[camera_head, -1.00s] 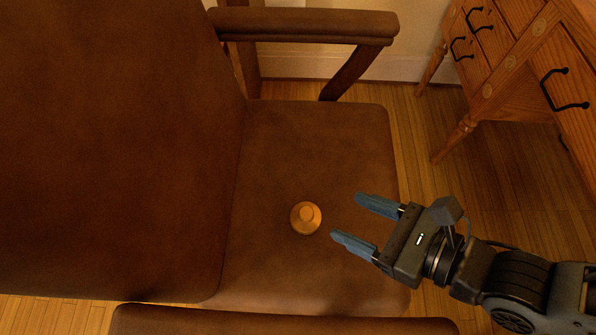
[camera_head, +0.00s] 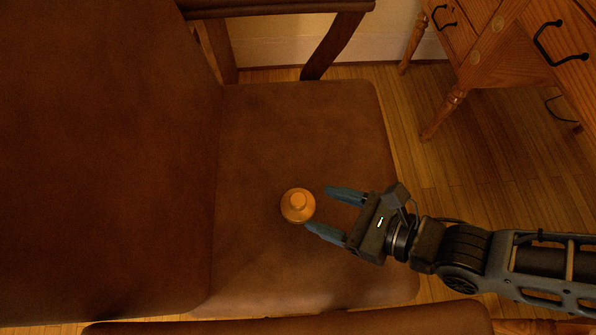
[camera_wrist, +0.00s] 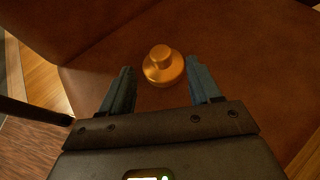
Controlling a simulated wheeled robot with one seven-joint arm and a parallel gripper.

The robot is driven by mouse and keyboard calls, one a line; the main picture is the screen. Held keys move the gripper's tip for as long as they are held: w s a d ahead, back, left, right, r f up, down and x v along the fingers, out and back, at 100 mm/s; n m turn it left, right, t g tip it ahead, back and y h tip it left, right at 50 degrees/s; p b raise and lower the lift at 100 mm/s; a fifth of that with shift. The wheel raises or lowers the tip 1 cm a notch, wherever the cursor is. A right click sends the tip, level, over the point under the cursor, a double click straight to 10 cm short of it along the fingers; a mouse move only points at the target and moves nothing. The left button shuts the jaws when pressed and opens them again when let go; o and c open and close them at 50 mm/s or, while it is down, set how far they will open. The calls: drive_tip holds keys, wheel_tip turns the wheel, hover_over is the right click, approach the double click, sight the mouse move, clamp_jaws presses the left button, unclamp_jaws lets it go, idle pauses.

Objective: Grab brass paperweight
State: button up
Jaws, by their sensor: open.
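The brass paperweight (camera_head: 297,206) is a round, orange-gold disc with a knob on top. It stands upright on the brown leather chair seat (camera_head: 300,125). My gripper (camera_head: 317,208) is open, with its two blue fingers pointing left toward the paperweight. In the head view the lower finger's tip is right by the paperweight's lower right edge; I cannot tell if they touch. In the wrist view the paperweight (camera_wrist: 163,66) lies just beyond and between the two fingertips (camera_wrist: 160,70), nearer the right one. Nothing is held.
The chair backrest (camera_head: 100,150) rises at the left. One armrest (camera_head: 270,8) crosses the top and the other (camera_head: 290,325) runs along the bottom. A wooden desk (camera_head: 510,60) with black handles stands at the upper right. The seat around the paperweight is clear.

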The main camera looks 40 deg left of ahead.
sight(299, 200)
drive_tip(key=shift+b+x, duration=0.65)
drive_tip(key=shift+x, duration=2)
drive_tip(key=shift+r, duration=0.1)
drive_tip(key=shift+c, duration=0.2)
clamp_jaws()
